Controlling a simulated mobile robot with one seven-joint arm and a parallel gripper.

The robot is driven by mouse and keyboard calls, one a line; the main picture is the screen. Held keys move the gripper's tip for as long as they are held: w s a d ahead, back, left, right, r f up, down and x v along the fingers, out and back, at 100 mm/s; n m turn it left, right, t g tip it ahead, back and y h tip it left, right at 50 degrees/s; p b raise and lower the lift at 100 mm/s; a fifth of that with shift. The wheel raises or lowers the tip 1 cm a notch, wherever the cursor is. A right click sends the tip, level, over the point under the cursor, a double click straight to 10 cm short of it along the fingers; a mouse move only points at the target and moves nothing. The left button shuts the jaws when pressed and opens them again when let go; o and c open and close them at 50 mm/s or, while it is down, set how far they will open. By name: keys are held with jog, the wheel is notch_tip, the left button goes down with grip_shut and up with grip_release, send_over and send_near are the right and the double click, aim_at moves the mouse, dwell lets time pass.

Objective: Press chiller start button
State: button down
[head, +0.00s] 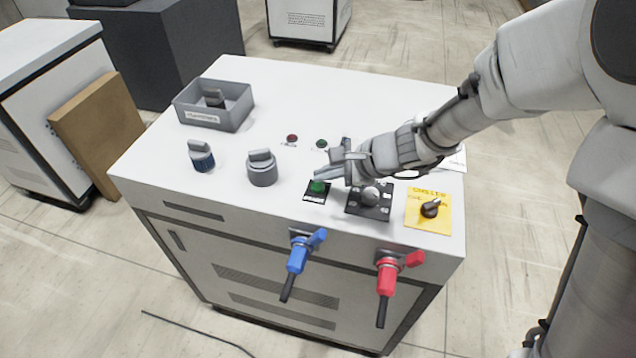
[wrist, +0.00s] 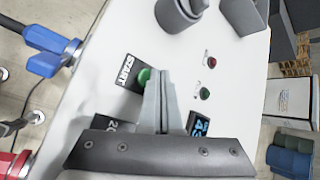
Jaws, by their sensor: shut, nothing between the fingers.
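The green start button (head: 317,187) sits on a small black plate near the front edge of the white cabinet top. In the wrist view the green button (wrist: 144,76) shows beside a black label reading START (wrist: 126,71), partly hidden by my fingers. My gripper (head: 321,175) is shut with nothing in it. Its fingertips are just above and behind the button in the head view. In the wrist view the fingertips (wrist: 165,73) lie just right of the button. I cannot tell whether they touch it.
A black selector plate (head: 355,210) and a yellow plate with a black knob (head: 430,209) lie right of the button. A grey bin (head: 225,119) is behind. Blue (head: 298,255) and red (head: 388,276) handles project in front.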

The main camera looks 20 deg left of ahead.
aim_at(324, 188)
jog(key=shift+r, duration=0.1)
notch_tip(324, 188, up, 5)
jog(key=p, duration=0.4)
dwell(0.8)
jog(key=s+d+r+n+t+h, duration=0.1)
jog(key=s+d+r+n+h, duration=0.2)
jog(key=d, duration=0.7)
jog(key=s+d+r+n+t+h, duration=0.1)
jog(key=s+d+r+n+h, duration=0.2)
jog(key=s+d+r, duration=0.3)
jog(key=s+d+r+n+t+h, duration=0.1)
jog(key=s+d+r+n+h, duration=0.2)
jog(key=d, duration=1.2)
notch_tip(324, 188, up, 2)
jog(key=shift+s+d+r+n+t, duration=0.1)
jog(key=shift+s+d+n+t, duration=0.2)
jog(key=shift+s+n, duration=0.9)
